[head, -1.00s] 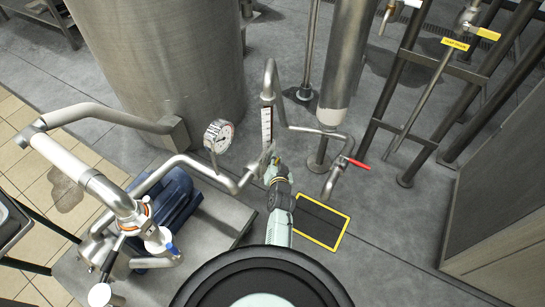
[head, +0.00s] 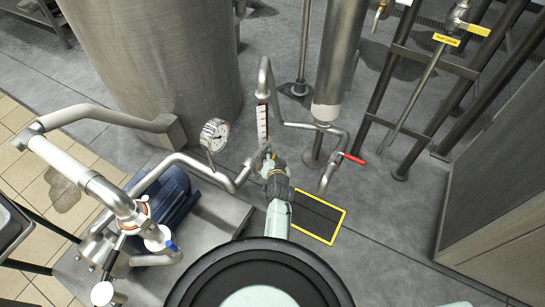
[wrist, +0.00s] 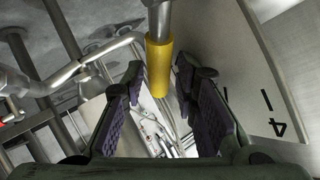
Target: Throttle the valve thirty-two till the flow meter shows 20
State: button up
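The flow meter (head: 262,125) is a narrow white scale on the upright steel pipe in the head view; its reading is too small to make out. A yellow valve handle (wrist: 159,67) hangs from a steel stem between my fingers. My gripper (wrist: 157,84) is open, with one purple-padded finger on each side of the handle; I cannot tell whether either touches it. In the head view my gripper (head: 268,157) is at the pipe just below the meter and hides the valve.
A round pressure gauge (head: 215,134) stands left of the meter. A red-handled valve (head: 355,158) is on the pipe to the right. A blue motor (head: 172,205) and a large steel tank (head: 155,60) are at left.

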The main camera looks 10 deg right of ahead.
jog(key=shift+o, duration=0.6)
jog(key=shift+s, duration=0.15)
jog(key=v, duration=0.7)
jog(key=shift+s, duration=0.1)
